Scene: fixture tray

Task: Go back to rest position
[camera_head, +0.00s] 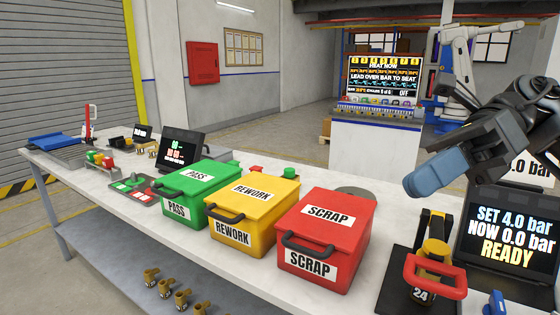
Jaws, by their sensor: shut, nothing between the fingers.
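My gripper (436,172) is at the right of the head view, dark with blue-grey fingers, held in the air above the right part of the bench. The fingers are shut with nothing seen between them. Below it stands a black and yellow fixture with a red handle (436,275) and a "24" label. My gripper is apart from it and from the bins.
A green PASS bin (198,175), a yellow REWORK bin (255,198) and a red SCRAP bin (340,220) stand closed on the white bench (110,265). A pressure display (512,235) reads READY. Brass fittings (182,298) lie on the lower shelf.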

